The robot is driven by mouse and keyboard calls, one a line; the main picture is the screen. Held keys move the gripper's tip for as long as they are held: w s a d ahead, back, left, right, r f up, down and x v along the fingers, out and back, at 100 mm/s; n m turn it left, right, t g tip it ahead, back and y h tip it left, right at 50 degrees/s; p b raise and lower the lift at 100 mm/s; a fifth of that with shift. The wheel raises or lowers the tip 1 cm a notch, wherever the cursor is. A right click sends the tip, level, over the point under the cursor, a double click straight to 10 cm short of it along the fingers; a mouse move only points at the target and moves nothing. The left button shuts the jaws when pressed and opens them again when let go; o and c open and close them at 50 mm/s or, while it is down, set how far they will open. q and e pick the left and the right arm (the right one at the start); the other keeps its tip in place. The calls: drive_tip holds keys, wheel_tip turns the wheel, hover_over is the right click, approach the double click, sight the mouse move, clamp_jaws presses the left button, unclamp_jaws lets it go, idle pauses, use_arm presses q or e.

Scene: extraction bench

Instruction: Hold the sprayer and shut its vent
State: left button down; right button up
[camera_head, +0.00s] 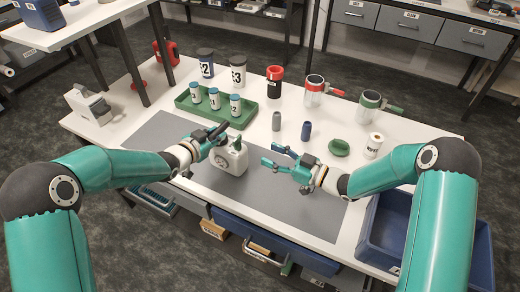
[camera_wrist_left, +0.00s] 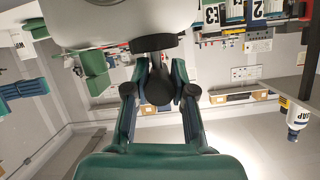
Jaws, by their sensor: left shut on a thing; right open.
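The sprayer (camera_head: 231,160) is a squat white bottle with a round gauge on its front and a green part on top. It stands on the grey mat (camera_head: 305,213) in the head view. My left gripper (camera_head: 217,136) is shut on the sprayer near its top. In the left wrist view, its fingers (camera_wrist_left: 160,80) close around a dark part below a large pale body. My right gripper (camera_head: 273,155) is open and empty, just right of the sprayer and apart from it. The vent's state is too small to tell.
A green tray (camera_head: 243,121) with small labelled bottles stands behind the sprayer. Grey (camera_head: 276,120) and blue (camera_head: 306,131) small cylinders and a green oval piece (camera_head: 339,147) stand behind my right gripper. A blue bin (camera_head: 372,243) is at the right front. The front mat is clear.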

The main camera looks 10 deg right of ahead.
drive_tip(key=shift+s+d, duration=0.3)
drive_tip(key=shift+d, duration=0.05)
use_arm(q)
drive_tip(key=c, duration=0.9)
unclamp_jaws()
